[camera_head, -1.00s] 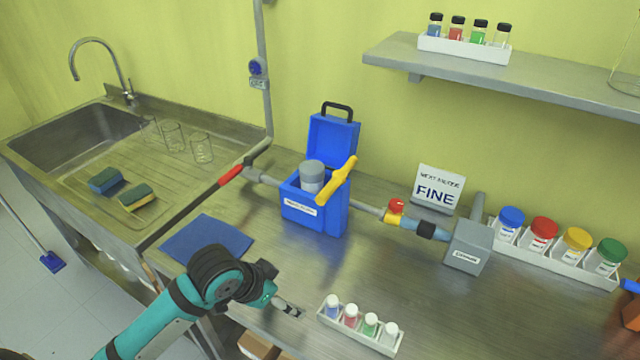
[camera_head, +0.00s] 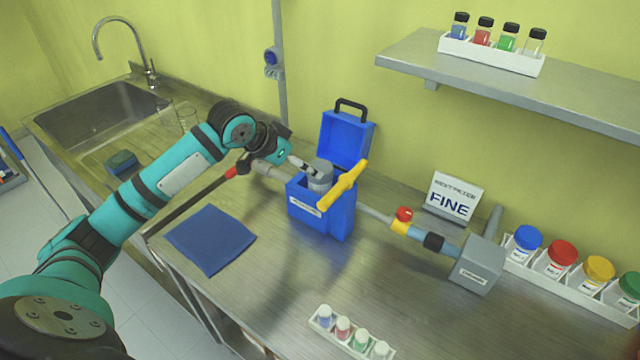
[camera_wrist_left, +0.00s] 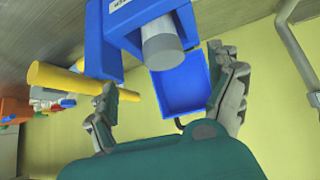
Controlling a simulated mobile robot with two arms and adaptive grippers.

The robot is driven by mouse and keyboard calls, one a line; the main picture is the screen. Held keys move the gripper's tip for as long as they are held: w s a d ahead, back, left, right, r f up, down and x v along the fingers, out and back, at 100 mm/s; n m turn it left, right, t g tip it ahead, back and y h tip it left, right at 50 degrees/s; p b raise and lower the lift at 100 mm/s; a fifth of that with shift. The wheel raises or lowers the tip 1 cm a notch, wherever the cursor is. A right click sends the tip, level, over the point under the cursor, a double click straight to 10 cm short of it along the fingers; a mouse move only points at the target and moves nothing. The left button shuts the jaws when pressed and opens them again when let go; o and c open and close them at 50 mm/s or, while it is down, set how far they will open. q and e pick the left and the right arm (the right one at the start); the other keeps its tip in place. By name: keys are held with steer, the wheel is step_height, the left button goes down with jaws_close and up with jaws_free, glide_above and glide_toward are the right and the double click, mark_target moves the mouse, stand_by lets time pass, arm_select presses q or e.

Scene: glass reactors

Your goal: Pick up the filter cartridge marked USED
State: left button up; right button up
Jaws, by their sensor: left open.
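A grey cylindrical cartridge (camera_head: 320,177) stands upright in the open blue housing (camera_head: 341,212), its top sticking out. No USED mark is readable on it. The housing's lid (camera_head: 345,139) is swung up, and a yellow lever (camera_head: 343,184) crosses its right side. My left gripper (camera_head: 312,170) is open at the upper left of the cartridge, very close to it. In the left wrist view the cartridge's grey end (camera_wrist_left: 162,48) lies ahead between the two spread fingers (camera_wrist_left: 160,70); contact is not visible. My right gripper is not in view.
Pipes run from both sides of the housing, with a red-knobbed valve (camera_head: 404,214) and a grey box (camera_head: 476,264) to the right. A blue cloth (camera_head: 211,240) lies in front. A rack of small vials (camera_head: 350,334) is at the front edge. The counter between is clear.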

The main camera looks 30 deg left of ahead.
mark_target(318, 167)
arm_select(q)
steer(key=x, duration=0.3)
steer(key=shift+w+d+p, duration=0.1)
steer(key=shift+w+p, duration=0.1)
steer(key=shift+p, duration=0.1)
steer(key=x, duration=0.2)
steer(key=p+x, duration=0.1)
steer(key=x, duration=0.1)
steer(key=p+x, duration=0.1)
steer(key=x, duration=0.1)
steer(key=shift+w+r, duration=0.15)
steer(key=shift+w, duration=0.3)
steer(key=shift+s, duration=0.1)
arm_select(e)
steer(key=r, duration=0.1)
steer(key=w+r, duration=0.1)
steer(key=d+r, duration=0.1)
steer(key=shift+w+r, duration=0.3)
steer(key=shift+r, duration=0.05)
arm_select(q)
steer(key=c, duration=1.8)
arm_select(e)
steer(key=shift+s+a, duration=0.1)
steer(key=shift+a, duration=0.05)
